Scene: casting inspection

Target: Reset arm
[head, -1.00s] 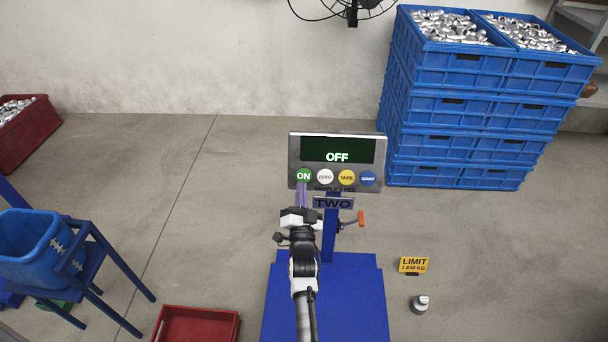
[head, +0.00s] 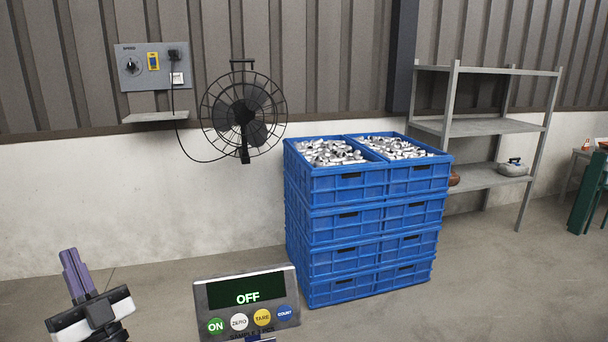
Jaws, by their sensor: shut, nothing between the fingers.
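My gripper (head: 72,272) is at the lower left of the head view, with its purple fingers together and pointing up. It holds nothing. It is left of the scale's display panel (head: 247,303) and apart from it. The panel's screen reads OFF. Below the screen are a green ON button (head: 215,326), a white ZERO button (head: 239,321), a yellow TARE button (head: 262,317) and a blue COUNT button (head: 284,313). The rest of my arm and the scale's platform are out of view.
Stacked blue crates (head: 365,220) with metal castings on top stand behind the panel. A black fan (head: 243,115) and a grey control board (head: 154,67) are on the wall. A grey shelf (head: 490,127) stands at the right. Floor at the lower right is clear.

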